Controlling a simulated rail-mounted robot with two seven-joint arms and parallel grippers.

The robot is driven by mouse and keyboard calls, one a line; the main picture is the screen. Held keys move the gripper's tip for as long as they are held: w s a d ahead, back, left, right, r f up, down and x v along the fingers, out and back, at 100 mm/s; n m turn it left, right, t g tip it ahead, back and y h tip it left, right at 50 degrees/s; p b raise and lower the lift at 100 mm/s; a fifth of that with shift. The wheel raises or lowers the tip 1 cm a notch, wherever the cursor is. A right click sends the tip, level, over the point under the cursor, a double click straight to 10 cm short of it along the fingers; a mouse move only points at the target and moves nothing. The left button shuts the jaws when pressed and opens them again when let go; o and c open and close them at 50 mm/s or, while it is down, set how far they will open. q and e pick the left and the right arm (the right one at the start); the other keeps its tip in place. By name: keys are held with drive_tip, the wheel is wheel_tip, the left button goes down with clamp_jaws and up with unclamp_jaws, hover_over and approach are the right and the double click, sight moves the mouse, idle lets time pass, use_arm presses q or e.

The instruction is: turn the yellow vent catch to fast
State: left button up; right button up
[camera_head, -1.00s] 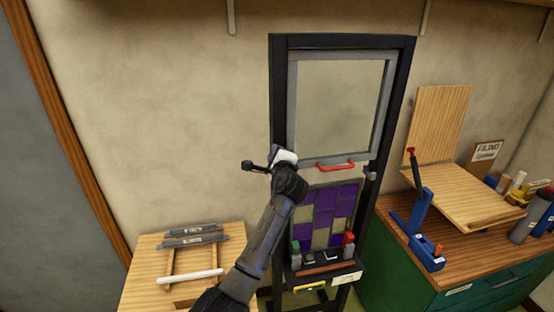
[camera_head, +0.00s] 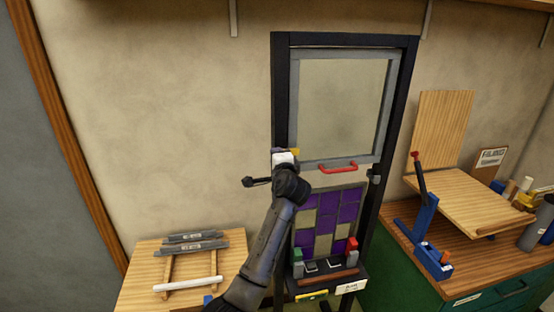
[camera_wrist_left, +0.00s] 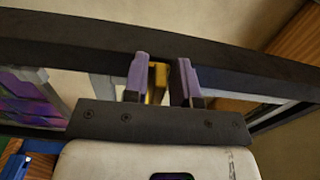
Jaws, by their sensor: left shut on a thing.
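The yellow vent catch (camera_wrist_left: 158,82) shows between the two fingers of my left gripper (camera_wrist_left: 163,82) in the left wrist view. The gripper is shut on it at the dark frame (camera_wrist_left: 240,72). In the head view a small bit of the yellow catch (camera_head: 293,151) shows above my left gripper (camera_head: 284,155), at the left side of the dark frame (camera_head: 281,90). The gripper and wrist hide most of the catch, and its setting cannot be read. The framed sash with clear glass (camera_head: 338,105) sits in the upper opening. My right gripper is not seen.
A red handle (camera_head: 338,168) is on the sash's lower rail. Below is a purple and cream leaded panel (camera_head: 327,215), with a dark shelf of small tools (camera_head: 325,275). A wooden table (camera_head: 140,265) stands left; a green bench (camera_head: 460,270) with a blue tool (camera_head: 430,245) stands right.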

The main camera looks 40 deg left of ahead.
use_arm(q)
drive_tip(key=o, duration=0.7)
drive_tip(key=shift+s+d, duration=0.3)
drive_tip(key=shift+d, duration=0.1)
drive_tip(key=shift+b+v, duration=1.45)
drive_tip(key=shift+v, duration=5)
